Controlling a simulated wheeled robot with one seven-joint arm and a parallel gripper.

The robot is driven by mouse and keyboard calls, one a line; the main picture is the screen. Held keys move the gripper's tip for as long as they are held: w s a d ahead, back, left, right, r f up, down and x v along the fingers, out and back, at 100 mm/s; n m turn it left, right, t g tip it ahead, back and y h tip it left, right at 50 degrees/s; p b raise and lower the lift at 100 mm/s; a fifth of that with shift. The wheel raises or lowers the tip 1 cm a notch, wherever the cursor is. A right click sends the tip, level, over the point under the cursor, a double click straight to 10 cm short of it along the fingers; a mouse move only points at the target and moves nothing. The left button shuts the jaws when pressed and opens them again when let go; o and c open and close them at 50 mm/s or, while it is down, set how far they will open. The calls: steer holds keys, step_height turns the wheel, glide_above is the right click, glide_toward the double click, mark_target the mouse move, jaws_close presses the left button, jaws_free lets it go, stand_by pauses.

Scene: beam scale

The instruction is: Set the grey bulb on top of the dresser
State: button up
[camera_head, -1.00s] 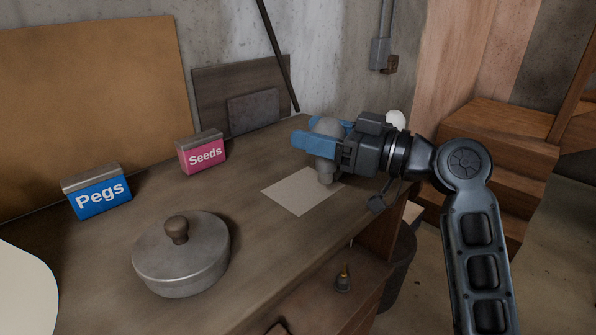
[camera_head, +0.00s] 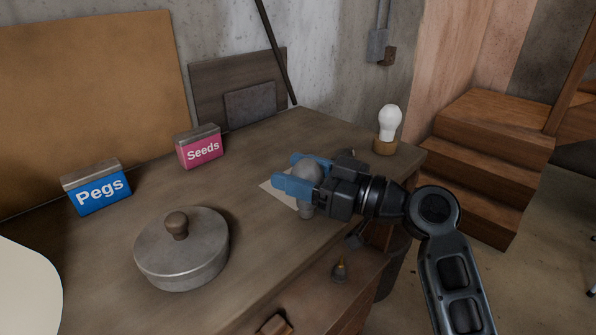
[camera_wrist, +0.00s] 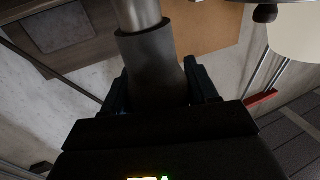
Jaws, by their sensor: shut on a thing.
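The grey bulb (camera_head: 309,171) is upright between the blue fingers of my gripper (camera_head: 297,174), which is shut on it. In the head view it shows over the front part of the dresser top (camera_head: 265,240), in front of a pale sheet (camera_head: 272,191). I cannot tell whether its lower end touches the top. The wrist view shows the bulb (camera_wrist: 155,65) between the fingers, with a lighter metal end; the fingers hide part of it.
A lidded metal pot (camera_head: 182,255) stands at front left. A Pegs box (camera_head: 98,188) and a Seeds box (camera_head: 200,148) stand behind. A white bulb on a wooden base (camera_head: 388,130) stands at the right end.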

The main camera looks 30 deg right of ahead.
steer(key=shift+f, duration=0.15)
steer(key=o, duration=1)
steer(key=shift+o, duration=0.2)
steer(key=shift+r+p, duration=0.3)
steer(key=b+v, duration=0.3)
steer(key=v, duration=0.9)
steer(key=shift+f, duration=0.2)
